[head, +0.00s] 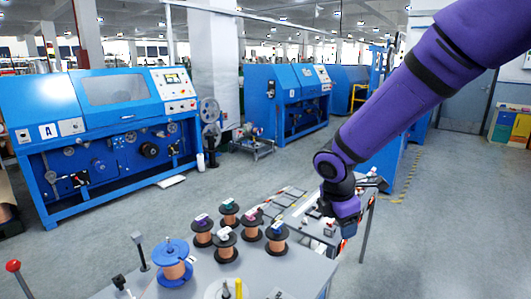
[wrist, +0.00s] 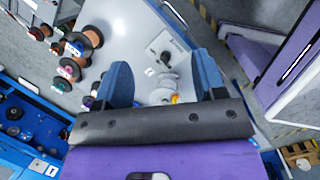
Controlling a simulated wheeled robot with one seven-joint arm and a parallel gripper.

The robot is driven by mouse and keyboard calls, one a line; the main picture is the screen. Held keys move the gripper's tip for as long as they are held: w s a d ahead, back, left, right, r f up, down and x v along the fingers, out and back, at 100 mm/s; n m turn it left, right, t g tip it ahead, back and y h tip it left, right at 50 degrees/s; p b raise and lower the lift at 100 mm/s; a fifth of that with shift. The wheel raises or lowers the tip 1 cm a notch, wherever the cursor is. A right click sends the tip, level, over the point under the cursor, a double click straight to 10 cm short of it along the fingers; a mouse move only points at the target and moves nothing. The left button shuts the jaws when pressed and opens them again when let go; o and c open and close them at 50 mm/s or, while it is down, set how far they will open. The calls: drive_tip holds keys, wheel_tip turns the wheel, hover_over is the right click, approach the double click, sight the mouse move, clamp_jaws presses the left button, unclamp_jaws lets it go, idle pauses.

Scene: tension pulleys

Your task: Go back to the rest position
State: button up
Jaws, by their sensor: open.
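My gripper (head: 347,226) hangs at the end of my purple arm, over the right side of the grey table in the head view. In the wrist view its two blue fingers (wrist: 162,62) are spread apart with nothing held between them. Past the fingers lie the table surface, a small dark part with a white tag and pale round pieces (wrist: 167,82), apparently below the gripper. Several copper wire spools with dark flanges (head: 226,247) stand left of the gripper. A larger spool with a blue flange (head: 173,264) stands nearer the front.
The grey table (head: 300,262) has a yellow upright piece (head: 238,289) at its front edge and a dark post (head: 141,252) at left. Blue machines (head: 98,130) stand behind, with another (head: 287,98) farther back. Open grey floor (head: 440,220) lies to the right.

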drive_tip(key=s+d+r+m+t, duration=0.1)
drive_tip(key=s+d+r+m, duration=0.8)
drive_tip(key=s+r+m, duration=0.3)
drive_tip(key=s+d+r+m+t+y, duration=0.2)
drive_tip(key=s+r+m, duration=0.4)
drive_tip(key=s+m, duration=0.3)
drive_tip(key=s+d, duration=0.1)
drive_tip(key=s, duration=0.2)
drive_tip(key=shift+s+d, duration=0.2)
